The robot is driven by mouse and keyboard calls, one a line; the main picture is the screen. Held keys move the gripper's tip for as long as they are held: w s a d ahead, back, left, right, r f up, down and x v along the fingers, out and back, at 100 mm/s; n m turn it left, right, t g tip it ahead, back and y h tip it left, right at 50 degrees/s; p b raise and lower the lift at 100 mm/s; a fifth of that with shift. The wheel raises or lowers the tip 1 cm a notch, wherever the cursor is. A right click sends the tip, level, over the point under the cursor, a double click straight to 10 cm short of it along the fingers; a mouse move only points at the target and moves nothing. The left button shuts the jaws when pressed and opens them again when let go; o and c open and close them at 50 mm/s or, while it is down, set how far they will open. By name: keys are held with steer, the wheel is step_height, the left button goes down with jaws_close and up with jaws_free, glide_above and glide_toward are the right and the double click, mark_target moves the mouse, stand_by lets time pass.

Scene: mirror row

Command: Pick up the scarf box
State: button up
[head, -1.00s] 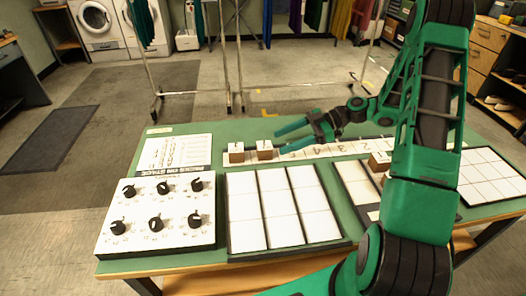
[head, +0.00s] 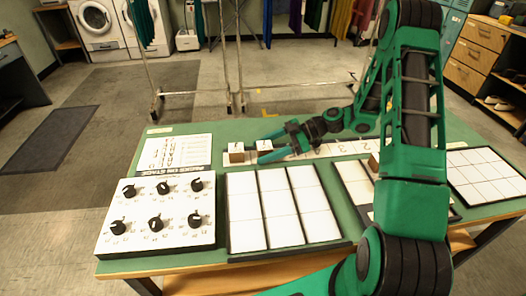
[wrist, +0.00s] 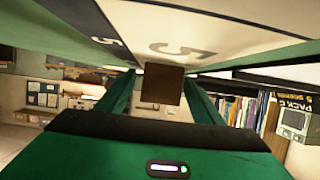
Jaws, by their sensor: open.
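My gripper (head: 267,146) is open over the numbered strip at the table's far side, pointing left. Its fingers lie on either side of a small brown box with a pale top (head: 263,145). In the wrist view the brown box (wrist: 164,84) shows between the two green fingers, near their tips, and neither finger clearly presses on it. A second brown box (head: 237,157) stands just left of it on the strip. I cannot read the labels, so I cannot tell which box is the scarf box.
The numbered strip (head: 325,150) runs along the green table. Another brown box (head: 374,164) is partly hidden by my arm. A knob panel (head: 160,215), a white grid board (head: 283,208) and another grid board (head: 486,172) fill the front. A clothes rail stands behind.

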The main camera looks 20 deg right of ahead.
steer(key=c, duration=1.2)
steer(key=shift+r, duration=0.15)
